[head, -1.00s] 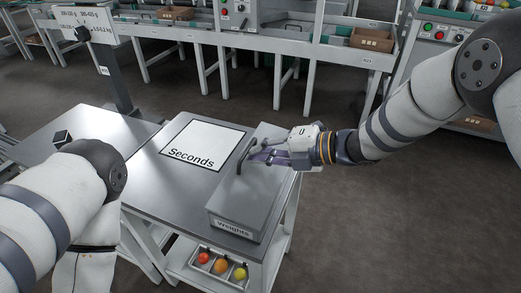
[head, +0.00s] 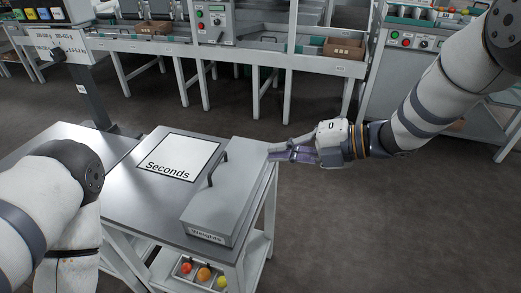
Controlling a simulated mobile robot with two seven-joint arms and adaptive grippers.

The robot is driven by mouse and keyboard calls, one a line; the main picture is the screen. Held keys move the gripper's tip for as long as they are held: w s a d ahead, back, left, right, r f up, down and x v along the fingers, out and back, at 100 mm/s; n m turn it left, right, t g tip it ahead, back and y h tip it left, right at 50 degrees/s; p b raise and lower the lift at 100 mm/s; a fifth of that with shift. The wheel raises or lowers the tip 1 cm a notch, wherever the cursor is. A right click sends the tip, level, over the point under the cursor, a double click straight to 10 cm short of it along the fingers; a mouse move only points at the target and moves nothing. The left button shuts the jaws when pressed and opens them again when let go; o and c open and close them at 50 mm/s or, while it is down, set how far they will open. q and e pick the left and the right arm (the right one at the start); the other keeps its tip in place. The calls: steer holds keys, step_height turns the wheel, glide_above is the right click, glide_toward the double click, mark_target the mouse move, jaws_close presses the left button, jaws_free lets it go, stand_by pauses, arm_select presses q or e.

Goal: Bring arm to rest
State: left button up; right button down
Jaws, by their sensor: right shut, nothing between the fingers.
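My right gripper (head: 284,152) is shut and empty. It is beside the upper right edge of the grey box labelled "Weights" (head: 222,188), apart from the box's dark handle (head: 217,169). Whether its fingertips touch the box edge I cannot tell. My right arm reaches in from the upper right. My left arm fills the lower left of the head view; its gripper is not in view. The box is closed and stands on the grey metal table (head: 150,208).
A white sheet marked "Seconds" (head: 180,155) lies on the table, left of the box. Red, orange and yellow tomatoes (head: 204,273) sit on the shelf below. A conveyor line with cardboard boxes (head: 344,48) runs along the back. The floor at right (head: 370,220) is clear.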

steer(key=s+d+f+m+t+h+p, duration=0.1)
steer(key=s+d+f+m+h, duration=0.3)
steer(key=s+f+m, duration=0.5)
steer(key=s+d+f+m+h, duration=0.3)
steer(key=s+d+f+m, duration=0.25)
steer(key=f+m, duration=0.6)
arm_select(q)
steer(key=shift+w+r+t+p, duration=0.3)
steer(key=shift+w+r+t, duration=0.1)
steer(key=shift+w+r, duration=0.65)
arm_select(e)
steer(key=s+d+f+m+g+h, duration=0.1)
steer(key=s+m, duration=0.3)
steer(key=s, duration=0.6)
steer(key=s+d+f+m+g+h, duration=0.1)
steer(key=s+d+m+g+h, duration=0.2)
steer(key=s, duration=0.7)
steer(key=s+d+f+m+g+h, duration=0.1)
steer(key=s+d+m+g+h, duration=0.1)
steer(key=s, duration=0.8)
steer(key=d+m+g, duration=0.1)
steer(key=d+m, duration=0.1)
steer(key=m, duration=0.1)
steer(key=shift+g, duration=0.4)
steer(key=shift+d, duration=0.1)
